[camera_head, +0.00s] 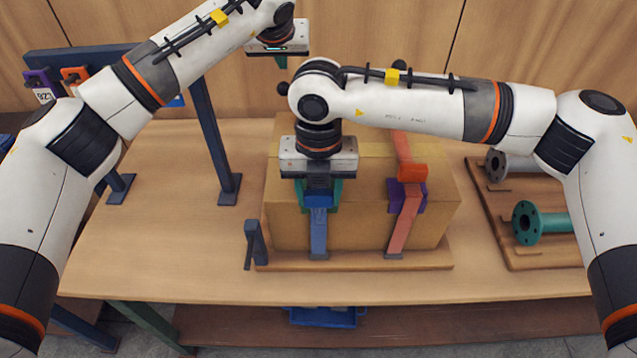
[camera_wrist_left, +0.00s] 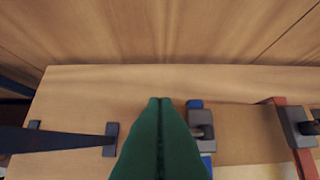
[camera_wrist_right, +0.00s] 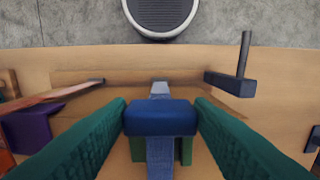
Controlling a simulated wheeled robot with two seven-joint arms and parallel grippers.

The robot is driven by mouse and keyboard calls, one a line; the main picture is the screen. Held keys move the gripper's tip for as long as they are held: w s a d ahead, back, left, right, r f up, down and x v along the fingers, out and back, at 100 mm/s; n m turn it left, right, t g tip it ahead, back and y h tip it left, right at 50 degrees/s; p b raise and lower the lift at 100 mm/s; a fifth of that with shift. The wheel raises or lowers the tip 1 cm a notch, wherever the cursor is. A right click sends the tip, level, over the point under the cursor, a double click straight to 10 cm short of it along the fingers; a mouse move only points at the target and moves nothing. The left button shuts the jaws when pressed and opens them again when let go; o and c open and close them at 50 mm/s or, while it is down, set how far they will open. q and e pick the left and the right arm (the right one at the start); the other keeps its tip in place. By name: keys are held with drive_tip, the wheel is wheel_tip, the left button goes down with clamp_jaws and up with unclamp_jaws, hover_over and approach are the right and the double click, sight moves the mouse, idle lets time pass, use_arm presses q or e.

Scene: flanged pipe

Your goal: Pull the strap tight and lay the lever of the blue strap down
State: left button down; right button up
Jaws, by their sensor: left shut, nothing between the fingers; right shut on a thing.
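The blue strap (camera_head: 318,236) runs down the front of a cardboard box (camera_head: 360,228) to a grey anchor at the base board's front edge. Its blue lever (camera_head: 318,201) is at the box's upper front, and shows in the right wrist view (camera_wrist_right: 160,117) as a blue block. My right gripper (camera_head: 318,194) is shut on the blue lever, one green finger on each side.
A red strap (camera_head: 403,225) with a purple buckle (camera_head: 420,197) crosses the box to the right. A dark blue post (camera_head: 257,243) stands at the board's left corner. A rack post (camera_head: 212,140) stands left. Flanged pipes (camera_head: 543,222) lie on a right-hand board.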

sight(281, 84)
drive_tip(key=shift+s, duration=0.65)
use_arm(q)
drive_tip(key=shift+f, duration=0.2)
use_arm(e)
drive_tip(key=shift+a+r, duration=0.1)
use_arm(q)
drive_tip(key=shift+a+f, duration=0.15)
drive_tip(key=shift+f, duration=1.15)
drive_tip(key=shift+a+f, duration=0.15)
drive_tip(key=shift+f, duration=1.1)
drive_tip(key=shift+r, duration=3)
